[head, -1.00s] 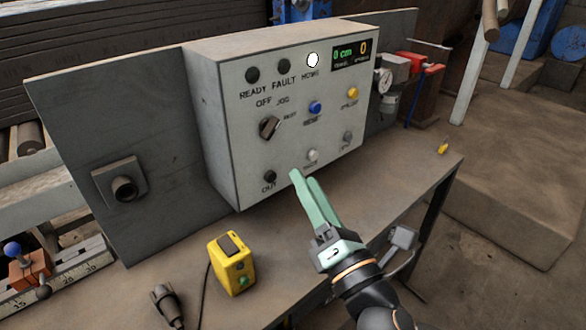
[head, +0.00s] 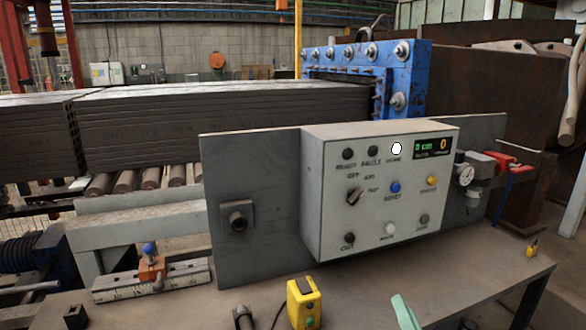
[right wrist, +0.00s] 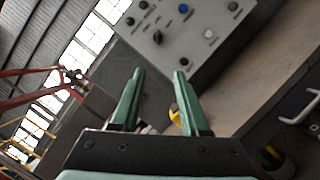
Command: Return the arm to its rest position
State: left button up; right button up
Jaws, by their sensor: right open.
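My right gripper (right wrist: 157,98) shows in the right wrist view with its two green fingers spread apart and nothing between them. In the head view only a green fingertip of the right gripper (head: 406,313) shows at the bottom edge, in front of the control box and above the bench. The display reads 0 cm and 0. The control box also shows in the right wrist view (right wrist: 180,60). My left gripper is not in view.
A yellow box (head: 303,303) stands on the bench (head: 370,285) near the front, beside a dark handheld piece. An orange block on a ruler (head: 150,283) is at the left. A gauge and red clamp (head: 500,163) are at the right. Stacked slabs lie behind.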

notch_tip(320, 180, down, 16)
jog(key=m+g+p, duration=0.3)
jog(key=m+g, duration=0.3)
jog(key=m, duration=0.4)
pick_arm(q)
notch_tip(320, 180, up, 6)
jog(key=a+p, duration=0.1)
jog(key=p, duration=0.2)
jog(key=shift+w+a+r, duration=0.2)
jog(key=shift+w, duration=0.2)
pick_arm(e)
jog(key=s+f+m+g+y, duration=0.1)
jog(key=s+f+m+g, duration=0.3)
jog(key=s+f+m, duration=0.9)
notch_tip(320, 180, down, 3)
jog(key=shift+r+m+g, duration=0.2)
jog(key=shift+m+g, duration=0.1)
jog(key=shift+m, duration=0.1)
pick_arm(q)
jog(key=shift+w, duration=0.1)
